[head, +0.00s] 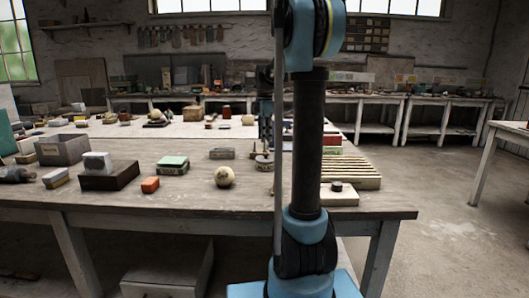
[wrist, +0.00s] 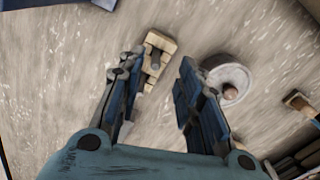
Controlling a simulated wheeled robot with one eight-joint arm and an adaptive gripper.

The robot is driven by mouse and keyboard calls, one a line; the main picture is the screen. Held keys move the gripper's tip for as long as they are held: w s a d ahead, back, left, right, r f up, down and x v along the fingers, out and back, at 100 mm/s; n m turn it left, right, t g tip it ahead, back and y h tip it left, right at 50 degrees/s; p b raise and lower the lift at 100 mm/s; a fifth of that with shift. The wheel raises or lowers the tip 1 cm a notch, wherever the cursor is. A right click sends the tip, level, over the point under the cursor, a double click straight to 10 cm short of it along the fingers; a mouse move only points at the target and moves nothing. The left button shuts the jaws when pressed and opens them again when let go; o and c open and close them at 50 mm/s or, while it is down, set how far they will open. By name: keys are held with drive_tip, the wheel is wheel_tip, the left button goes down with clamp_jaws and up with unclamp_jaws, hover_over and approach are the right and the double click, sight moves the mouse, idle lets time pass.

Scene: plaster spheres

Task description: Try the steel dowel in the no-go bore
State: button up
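In the wrist view a pale wooden block (wrist: 160,40) lies on the worn tabletop, just beyond my fingertips. A short dark grey peg, which looks like the steel dowel (wrist: 155,60), shows at the block; I cannot tell whether it stands in a hole or lies on top. My gripper (wrist: 158,75) is open, its two fingers apart, with the dowel seen in the gap and no contact visible. In the head view my gripper (head: 264,145) hangs low over the table, partly hidden by my arm. I cannot make out a no-go bore in either view.
A round grey disc with a brown knob (wrist: 228,82) lies close to my right finger. In the head view a slatted board (head: 352,172) and a pale block with a dark knob (head: 338,192) are right of my arm.

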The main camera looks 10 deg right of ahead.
drive_tip(key=shift+w+f, duration=0.2)
drive_tip(key=shift+f, duration=1.15)
drive_tip(key=shift+w+f, duration=0.15)
drive_tip(key=shift+f, duration=1.2)
drive_tip(key=shift+c, duration=0.6)
clamp_jaws()
